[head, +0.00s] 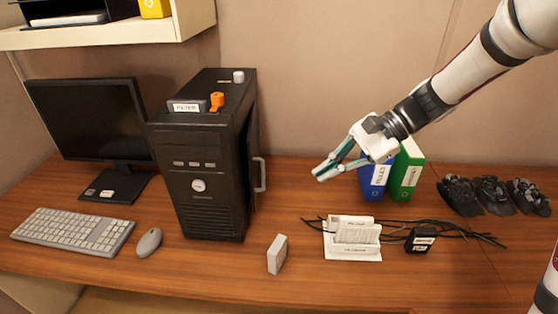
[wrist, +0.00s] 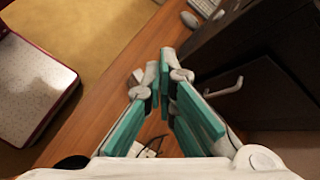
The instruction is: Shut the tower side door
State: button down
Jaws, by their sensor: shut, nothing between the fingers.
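The black computer tower (head: 197,165) stands upright on the desk, left of centre. Its side door (head: 253,145) is on the right side and looks slightly ajar, standing a little off the case. The door's grey handle (head: 261,175) faces right. In the wrist view the tower side (wrist: 270,85) fills the right, with the handle (wrist: 224,87) right of the fingers. My gripper (head: 322,173) is shut and empty, in the air to the right of the handle and apart from it. Its teal-padded fingers (wrist: 166,62) show in the wrist view. The door's hinge is hidden.
A white rack (head: 352,254) with cables, a black adapter (head: 420,239) and a small white box (head: 277,254) lie in front. Blue (head: 374,178) and green (head: 406,170) binders stand behind my gripper. A monitor (head: 92,120), keyboard (head: 72,232) and mouse (head: 149,242) are at left.

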jog(key=w+f+m+y+b, duration=0.3)
jog(key=w+f+m+y, duration=0.1)
jog(key=w+f, duration=0.45)
jog(key=m+t+y+b, duration=0.2)
jog(key=m+t+y, duration=0.2)
jog(key=m, duration=0.1)
send_near(264, 175)
jog(key=a, duration=0.2)
jog(key=w+a, duration=0.1)
jog(key=a, duration=0.1)
jog(key=a+p, duration=0.1)
jog(key=a, duration=0.1)
jog(key=shift+w+a+f, duration=0.3)
jog(key=shift+w+f, duration=0.05)
jog(key=shift+w, duration=0.05)
jog(key=shift+s+a, duration=0.25)
jog(key=shift+a, duration=0.5)
jog(key=shift+s+a, duration=0.2)
jog(key=shift+a, duration=0.55)
